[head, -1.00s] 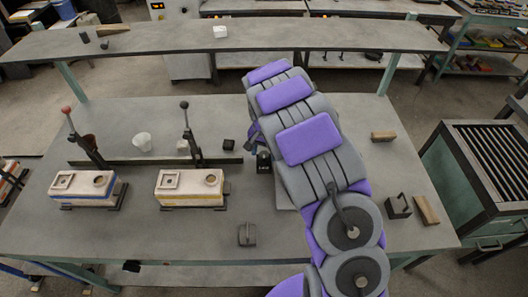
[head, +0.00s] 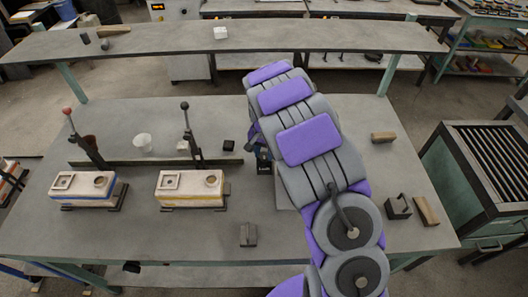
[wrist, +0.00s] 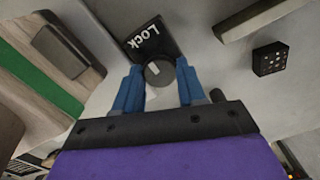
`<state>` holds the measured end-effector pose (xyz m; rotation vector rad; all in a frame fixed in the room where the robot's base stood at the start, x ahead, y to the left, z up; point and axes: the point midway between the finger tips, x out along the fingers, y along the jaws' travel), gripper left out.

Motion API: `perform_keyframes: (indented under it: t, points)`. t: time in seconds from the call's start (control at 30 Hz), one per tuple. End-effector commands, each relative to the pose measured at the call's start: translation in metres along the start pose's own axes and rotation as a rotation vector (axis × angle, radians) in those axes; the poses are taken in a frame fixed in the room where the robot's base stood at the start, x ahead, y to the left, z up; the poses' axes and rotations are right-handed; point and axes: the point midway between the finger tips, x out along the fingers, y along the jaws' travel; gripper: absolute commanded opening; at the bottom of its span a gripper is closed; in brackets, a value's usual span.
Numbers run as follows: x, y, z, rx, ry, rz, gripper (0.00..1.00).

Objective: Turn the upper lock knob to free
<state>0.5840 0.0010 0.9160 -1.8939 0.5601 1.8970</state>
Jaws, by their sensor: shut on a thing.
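In the wrist view, a round dark grey knob (wrist: 158,73) with a short white mark sits between the two blue fingers of my gripper (wrist: 157,84). My gripper is shut on the knob. The white mark lies toward the side of the black plate (wrist: 152,38) marked "Lock". In the head view, the dark plate (head: 264,165) shows just left of my arm. There the knob and my fingertips are mostly hidden by the arm. No second knob can be made out.
Two moulds with blue (head: 82,190) and yellow (head: 190,188) bands stand on the table's left, with upright levers behind them. A small dark block (head: 228,145) is near the plate.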

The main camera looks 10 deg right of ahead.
Motion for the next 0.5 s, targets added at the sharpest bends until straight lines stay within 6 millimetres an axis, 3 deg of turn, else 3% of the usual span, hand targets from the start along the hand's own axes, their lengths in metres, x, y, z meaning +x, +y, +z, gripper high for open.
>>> perform_keyframes:
  t: [0.27, 0.5]
  points:
    - [-0.0032, -0.0013, 0.0004, -0.124, 0.000, -0.002, 0.10]
    - [-0.0032, -0.0010, 0.0011, -0.331, -0.002, -0.001, 0.10]
